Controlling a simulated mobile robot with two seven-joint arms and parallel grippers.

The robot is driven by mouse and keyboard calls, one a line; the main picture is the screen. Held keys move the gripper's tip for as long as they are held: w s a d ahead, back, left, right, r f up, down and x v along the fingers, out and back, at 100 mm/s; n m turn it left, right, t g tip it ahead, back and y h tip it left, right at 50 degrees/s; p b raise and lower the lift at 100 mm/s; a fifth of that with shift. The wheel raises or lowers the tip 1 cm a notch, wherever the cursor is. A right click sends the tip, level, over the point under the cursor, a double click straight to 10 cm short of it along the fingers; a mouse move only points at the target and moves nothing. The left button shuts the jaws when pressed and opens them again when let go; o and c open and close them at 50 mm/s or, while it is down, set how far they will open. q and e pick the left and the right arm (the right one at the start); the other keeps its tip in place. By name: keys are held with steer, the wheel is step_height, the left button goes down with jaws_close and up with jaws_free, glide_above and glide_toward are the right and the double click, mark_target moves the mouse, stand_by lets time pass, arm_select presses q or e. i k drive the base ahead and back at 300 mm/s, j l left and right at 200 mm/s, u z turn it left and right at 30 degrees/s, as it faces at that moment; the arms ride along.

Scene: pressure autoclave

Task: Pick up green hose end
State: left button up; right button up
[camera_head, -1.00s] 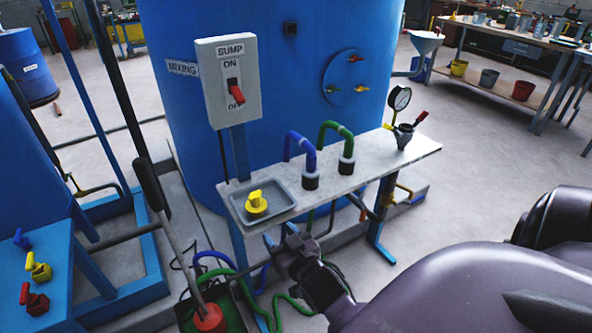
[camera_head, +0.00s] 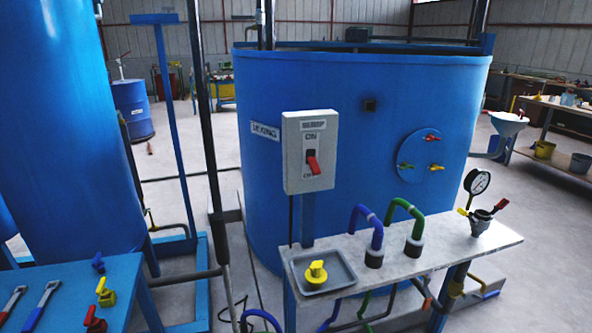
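A green hose end (camera_head: 405,210) arches up beside a blue hose end (camera_head: 366,218) on the light grey bench (camera_head: 450,238). Parts of a green hose (camera_head: 364,306) also show under the bench. Neither of my grippers is in view.
The bench also carries a grey tray (camera_head: 342,282) with a yellow valve (camera_head: 317,272), and a pressure gauge (camera_head: 478,182). Behind stand a switch box (camera_head: 309,150) and the large blue tank (camera_head: 370,80). A blue table (camera_head: 60,283) holds tools and valves at left.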

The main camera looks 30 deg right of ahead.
mark_target(416, 238)
steer(key=z, duration=1.65)
